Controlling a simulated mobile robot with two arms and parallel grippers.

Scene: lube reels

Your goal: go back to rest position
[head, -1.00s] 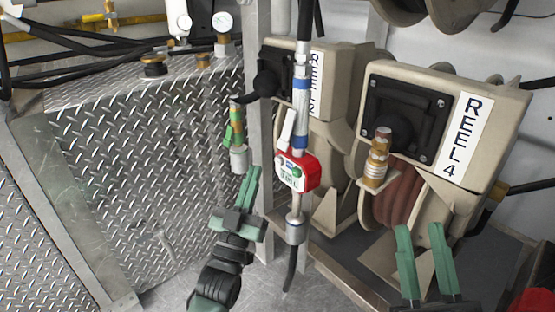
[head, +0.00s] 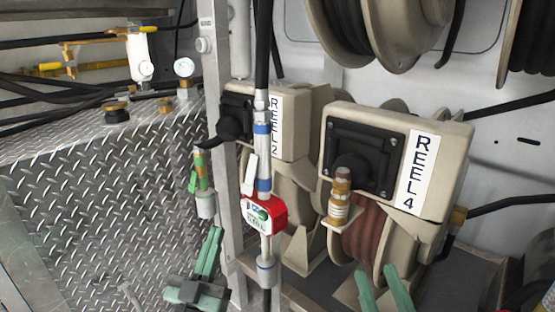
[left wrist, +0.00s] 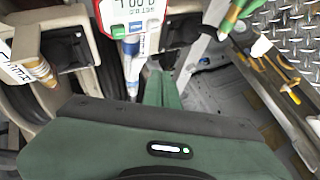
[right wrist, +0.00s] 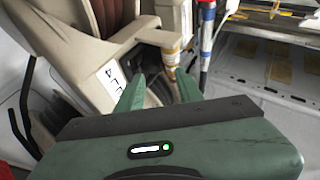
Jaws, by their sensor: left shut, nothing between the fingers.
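My left gripper (head: 213,232) is at the lower middle of the head view, its green fingers together and empty. They stand left of the red meter (head: 264,215) on the hanging hose, apart from it in that view. In the left wrist view the fingers (left wrist: 162,78) are close together below the meter (left wrist: 132,35). My right gripper (head: 376,270) is at the bottom edge of the head view, partly cut off. Its fingers are spread with nothing between them, below Reel 4 (head: 395,165). In the right wrist view the open fingers (right wrist: 160,82) point toward the reel area.
Reel 2 (head: 272,120) stands behind the hose. A brass-tipped nozzle (head: 340,200) sits upright on a bracket at Reel 4. A green-handled nozzle (head: 201,180) hangs by the metal post (head: 218,80). A diamond-plate cabinet (head: 90,190) fills the left.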

